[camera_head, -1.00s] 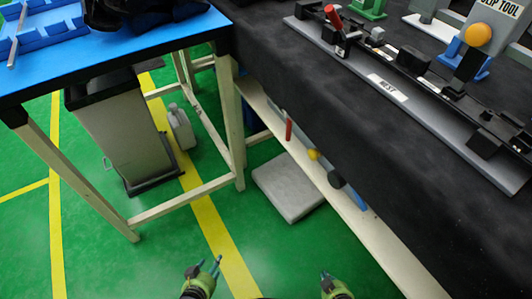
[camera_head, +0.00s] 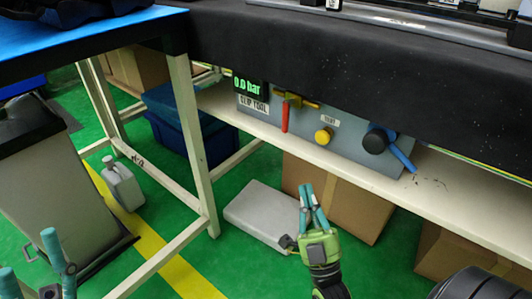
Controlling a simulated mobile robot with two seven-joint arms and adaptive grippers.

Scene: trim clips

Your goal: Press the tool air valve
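A grey control panel (camera_head: 350,147) sits on the white shelf under the black-draped bench. It has a display (camera_head: 250,86) reading "0.0 bar" above a "CLIP TOOL" label. Beside that is a valve with a red lever (camera_head: 285,116) hanging down and yellow parts at its top. Right of it are a yellow button (camera_head: 323,136) under a "TEST" label and a black knob (camera_head: 376,141) with a blue handle. My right gripper (camera_head: 307,187) is below the panel, apart from it; its fingertips are together, empty. My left gripper (camera_head: 28,252) is at the lower left, fingers apart, partly cut off.
The white shelf edge (camera_head: 451,217) runs below the panel. Cardboard boxes (camera_head: 350,207), a grey slab (camera_head: 262,215) and a blue crate (camera_head: 185,134) are underneath. A bin (camera_head: 58,210) and a jug (camera_head: 122,187) stand left.

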